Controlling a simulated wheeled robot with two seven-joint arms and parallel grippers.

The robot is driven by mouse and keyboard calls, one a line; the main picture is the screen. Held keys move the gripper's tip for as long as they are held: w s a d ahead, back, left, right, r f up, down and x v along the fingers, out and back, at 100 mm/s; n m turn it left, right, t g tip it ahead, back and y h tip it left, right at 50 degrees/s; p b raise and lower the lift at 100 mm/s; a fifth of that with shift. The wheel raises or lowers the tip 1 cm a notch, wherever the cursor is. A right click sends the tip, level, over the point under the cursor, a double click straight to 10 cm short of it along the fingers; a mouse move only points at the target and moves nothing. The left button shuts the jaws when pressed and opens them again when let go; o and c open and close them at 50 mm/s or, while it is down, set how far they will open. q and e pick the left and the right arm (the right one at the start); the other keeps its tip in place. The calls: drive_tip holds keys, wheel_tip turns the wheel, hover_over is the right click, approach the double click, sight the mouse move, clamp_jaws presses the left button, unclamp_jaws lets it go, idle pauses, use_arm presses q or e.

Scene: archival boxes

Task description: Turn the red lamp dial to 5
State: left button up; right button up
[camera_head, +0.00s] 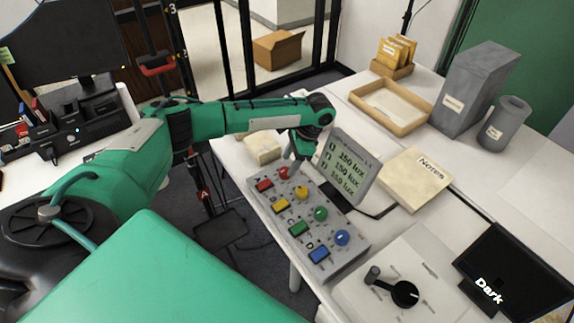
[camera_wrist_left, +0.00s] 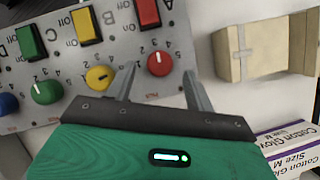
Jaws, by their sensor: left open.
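The red lamp dial (camera_head: 284,172) is at the far end of the row of round dials on the grey control panel (camera_head: 337,256). It also shows in the left wrist view (camera_wrist_left: 160,63), with a small white pointer mark; I cannot read the number it points to. My left gripper (camera_head: 293,160) reaches down over the far end of the panel. In the left wrist view its two fingers are apart, one on each side of the red dial; I cannot tell whether they touch it. My right gripper is not in view.
Yellow, green and blue dials and several coloured switches sit close by on the panel. A display (camera_head: 348,166) reading "150 lux" stands behind it. A small tan box (camera_head: 263,148) is beside the panel's far end. A notes folder (camera_head: 416,178) lies to the right.

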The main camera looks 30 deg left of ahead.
sight(285, 170)
use_arm(q)
drive_tip(key=shift+x, duration=1.15)
drive_tip(key=shift+s+a+f, duration=0.1)
drive_tip(key=shift+a+f, duration=0.05)
drive_tip(key=shift+f, duration=0.3)
